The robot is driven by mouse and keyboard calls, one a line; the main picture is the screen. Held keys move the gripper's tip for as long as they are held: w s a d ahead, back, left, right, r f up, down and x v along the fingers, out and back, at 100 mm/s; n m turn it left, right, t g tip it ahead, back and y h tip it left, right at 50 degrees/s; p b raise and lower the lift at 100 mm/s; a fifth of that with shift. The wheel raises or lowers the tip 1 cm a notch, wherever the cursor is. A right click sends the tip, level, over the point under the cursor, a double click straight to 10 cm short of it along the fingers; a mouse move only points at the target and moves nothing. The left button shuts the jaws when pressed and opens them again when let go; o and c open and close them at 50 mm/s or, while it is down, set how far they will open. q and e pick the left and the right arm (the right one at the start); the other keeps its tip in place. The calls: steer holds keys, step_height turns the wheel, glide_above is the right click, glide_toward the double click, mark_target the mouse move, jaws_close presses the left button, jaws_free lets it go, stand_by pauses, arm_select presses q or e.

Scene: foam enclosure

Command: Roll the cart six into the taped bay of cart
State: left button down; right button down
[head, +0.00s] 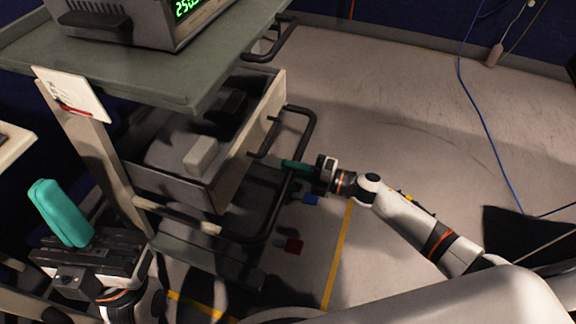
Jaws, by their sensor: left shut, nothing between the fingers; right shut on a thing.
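The cart (185,88) has a grey-green top, an open drawer and a black tube handle (311,130) on its right side. A white card (72,92) is fixed to its post; I cannot read a number on it. My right gripper (294,167) reaches in from the right, its teal fingers shut on the black handle. My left gripper (60,212) is shut and empty, pointing up left of the cart's lower part. Yellow floor tape (338,255) runs just right of the cart, with another strip (200,303) near the bottom. The cart's wheels are hidden.
An instrument with a green display (145,18) stands on the cart top. A blue cable (480,120) lies on the floor at right. A pale table edge (12,148) is at left. The floor right of the cart is mostly clear.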

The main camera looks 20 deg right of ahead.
steer(key=shift+v, duration=1.85)
steer(key=shift+s+f, duration=0.1)
steer(key=shift+p+v, duration=0.5)
steer(key=shift+v, duration=2.45)
steer(key=shift+s, duration=0.15)
steer(key=shift+v, duration=1)
steer(key=c, duration=1)
jaws_free()
